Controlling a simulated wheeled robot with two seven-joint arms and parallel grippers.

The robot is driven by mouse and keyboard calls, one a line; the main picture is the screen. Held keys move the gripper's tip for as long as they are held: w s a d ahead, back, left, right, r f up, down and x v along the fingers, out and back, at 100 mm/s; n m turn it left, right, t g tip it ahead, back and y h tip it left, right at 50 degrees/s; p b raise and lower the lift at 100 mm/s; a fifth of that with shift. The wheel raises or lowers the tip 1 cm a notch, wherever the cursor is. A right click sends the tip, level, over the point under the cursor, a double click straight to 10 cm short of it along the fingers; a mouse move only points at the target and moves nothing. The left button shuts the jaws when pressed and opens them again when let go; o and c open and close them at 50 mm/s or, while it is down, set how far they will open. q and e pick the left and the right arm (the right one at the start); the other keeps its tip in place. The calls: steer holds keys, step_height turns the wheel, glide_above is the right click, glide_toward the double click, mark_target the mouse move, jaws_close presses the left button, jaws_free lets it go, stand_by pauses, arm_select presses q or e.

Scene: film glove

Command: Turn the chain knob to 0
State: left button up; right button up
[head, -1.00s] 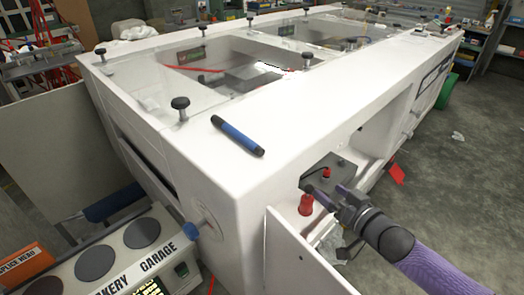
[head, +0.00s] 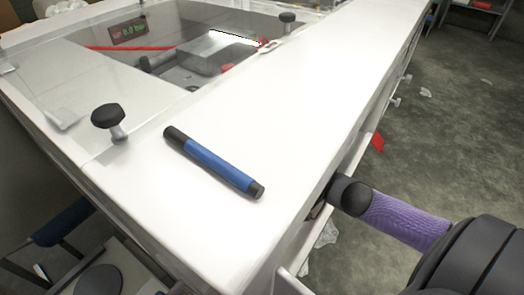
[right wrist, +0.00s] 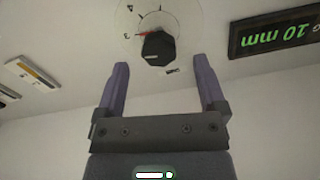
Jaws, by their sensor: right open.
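In the right wrist view a black knob (right wrist: 158,47) with a red pointer sits on a round pale dial (right wrist: 130,18) with printed marks. The dial appears upside down, and the knob's small label is too small to read. My right gripper (right wrist: 160,63) is open, with its two purple fingers just short of the knob and one to each side of it. Nothing is between the fingers. In the head view my right arm reaches to the side of the white machine (head: 290,110), and its gripper is hidden there. My left gripper is not in view.
A green-lit display (right wrist: 285,30) reading "10 mm" upside down is right of the knob. Printed labels (right wrist: 30,73) are at left. A blue and black marker (head: 215,163) lies on the machine's top, near a black clamp knob (head: 108,116). A red tag (head: 378,143) hangs beyond my arm.

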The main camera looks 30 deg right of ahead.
steer(key=x, duration=0.4)
steer(key=shift+w+b, duration=0.15)
steer(key=shift+b, duration=0.2)
jaws_close()
